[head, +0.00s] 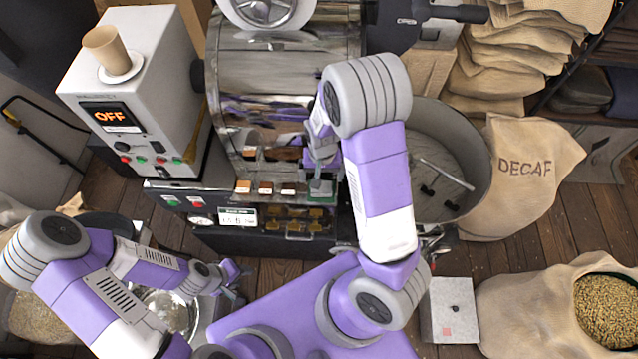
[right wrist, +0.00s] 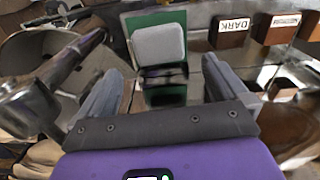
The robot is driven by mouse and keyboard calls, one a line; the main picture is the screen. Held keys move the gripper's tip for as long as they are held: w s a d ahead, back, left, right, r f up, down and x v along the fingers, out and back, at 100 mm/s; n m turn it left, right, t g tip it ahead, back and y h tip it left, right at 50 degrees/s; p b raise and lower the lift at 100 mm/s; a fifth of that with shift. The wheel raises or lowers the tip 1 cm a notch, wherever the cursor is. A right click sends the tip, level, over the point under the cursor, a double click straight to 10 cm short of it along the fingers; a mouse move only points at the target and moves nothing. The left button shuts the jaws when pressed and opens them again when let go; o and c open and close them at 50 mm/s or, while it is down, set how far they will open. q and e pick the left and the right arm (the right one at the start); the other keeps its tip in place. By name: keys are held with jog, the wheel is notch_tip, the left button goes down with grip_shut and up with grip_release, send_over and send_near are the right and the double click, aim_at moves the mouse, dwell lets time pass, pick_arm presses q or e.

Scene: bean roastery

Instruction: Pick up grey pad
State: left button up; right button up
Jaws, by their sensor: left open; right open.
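The grey pad (right wrist: 158,45) is a small rounded block on a green base in the right wrist view. In the head view it shows small (head: 321,186) at the right end of a row of blocks on the roaster's front ledge. My right gripper (head: 321,160) is open above it, partly hidden by my right arm. In the right wrist view its two fingers (right wrist: 168,80) are spread on either side, with the pad beyond the tips and nothing between them. My left gripper (head: 236,279) is open and empty at the lower left, far from the pad.
Wooden blocks with pale labels, one reading DARK (right wrist: 234,28), stand beside the pad. The shiny roaster drum (head: 260,90) rises behind the ledge. A round cooling tray (head: 440,150) lies to the right. A control box (head: 140,90) reading OFF stands at the left.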

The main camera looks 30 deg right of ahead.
aim_at(322, 185)
jog(key=f, duration=0.4)
jog(key=shift+s+a+f, duration=0.2)
jog(key=shift+s+f, duration=0.2)
jog(key=shift+w+f, duration=0.1)
jog(key=shift+f, duration=0.3)
jog(key=c, duration=1)
jog(key=shift+r, duration=0.2)
jog(key=shift+c, duration=0.2)
notch_tip(322, 185, up, 18)
jog(key=p, duration=0.3)
jog(key=shift+f, duration=0.1)
